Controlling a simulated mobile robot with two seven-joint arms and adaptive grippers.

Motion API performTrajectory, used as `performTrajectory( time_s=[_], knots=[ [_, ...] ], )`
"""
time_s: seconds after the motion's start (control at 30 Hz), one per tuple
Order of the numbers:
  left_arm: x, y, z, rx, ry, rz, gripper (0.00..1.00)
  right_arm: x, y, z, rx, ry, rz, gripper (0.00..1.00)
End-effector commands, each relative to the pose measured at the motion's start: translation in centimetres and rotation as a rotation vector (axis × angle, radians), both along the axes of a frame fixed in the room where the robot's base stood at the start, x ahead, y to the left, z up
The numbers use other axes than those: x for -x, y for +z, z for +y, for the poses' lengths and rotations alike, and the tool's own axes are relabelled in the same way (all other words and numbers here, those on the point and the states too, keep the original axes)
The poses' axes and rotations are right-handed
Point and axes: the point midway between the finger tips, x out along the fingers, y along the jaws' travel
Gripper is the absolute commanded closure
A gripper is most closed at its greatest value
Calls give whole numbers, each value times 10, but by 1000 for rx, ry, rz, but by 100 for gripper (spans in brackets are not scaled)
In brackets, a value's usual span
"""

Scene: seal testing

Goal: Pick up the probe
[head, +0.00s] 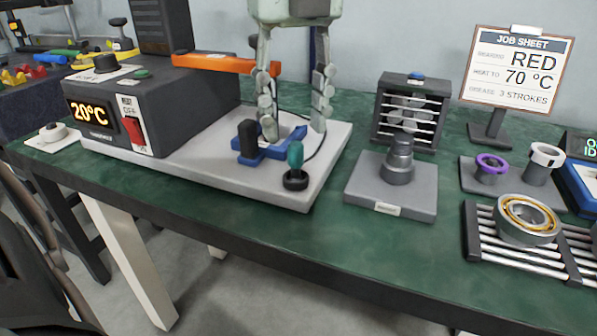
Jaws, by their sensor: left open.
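The probe (295,155) looks to be the teal-handled piece standing upright in a round black base (295,181), near the front right corner of the grey heater plate. A thin dark cable runs up behind it. My left gripper (293,128) reaches down from the top of the head view, its two fingers spread apart. It is open and empty, with the fingers behind and above the probe in the picture. The left fingertip overlaps the blue cradle (275,151) in the picture; I cannot tell if they touch. My right gripper is not in view.
The heater box (190,112) reads 20°C and has a red switch and an orange bar (225,63). A black post (248,142) stands by the cradle. To the right are a stepped grey part on a plate (398,165), a fan, a job sheet and a bearing (527,220) on a rack.

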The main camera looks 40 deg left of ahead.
Motion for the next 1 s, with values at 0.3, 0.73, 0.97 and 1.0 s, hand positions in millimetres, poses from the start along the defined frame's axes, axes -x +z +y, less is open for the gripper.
performTrajectory(
  time_s=[0.3,0.73,0.97,1.0],
  knots=[
    [3,-43,-1,4,0,0,58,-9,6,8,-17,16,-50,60],
    [3,-46,-1,4,1,-2,78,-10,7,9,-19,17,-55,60],
    [3,-46,-1,4,1,-2,100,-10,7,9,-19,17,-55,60],
    [3,-46,-1,4,1,-2,100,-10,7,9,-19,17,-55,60]
  ],
)
